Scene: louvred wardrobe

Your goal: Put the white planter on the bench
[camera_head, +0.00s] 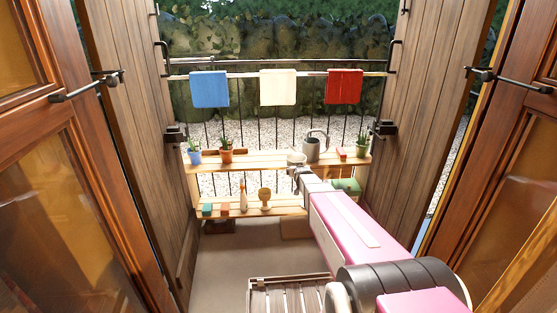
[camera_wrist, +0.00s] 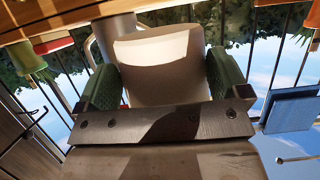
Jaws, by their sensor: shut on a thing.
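The white planter (camera_head: 296,157) is at the upper plank of the plant shelf in the head view, left of the watering can. In the wrist view the planter (camera_wrist: 165,65) fills the space between the two green finger pads of my gripper (camera_wrist: 163,78), which is shut on it. My gripper (camera_head: 299,172) looks small in the head view, at the far end of my outstretched arm. I cannot tell whether the planter touches the plank. A slatted wooden seat with a dark frame (camera_head: 285,283), which looks like the bench, stands at the bottom, partly hidden by my arm.
The grey watering can (camera_head: 312,149) stands close beside the planter. Potted plants (camera_head: 226,150) stand on the upper plank (camera_head: 260,163); a bottle and small blocks sit on the lower one. Wooden doors (camera_head: 130,120) flank the opening. Towels hang on the railing. The floor (camera_head: 230,260) left of the seat is clear.

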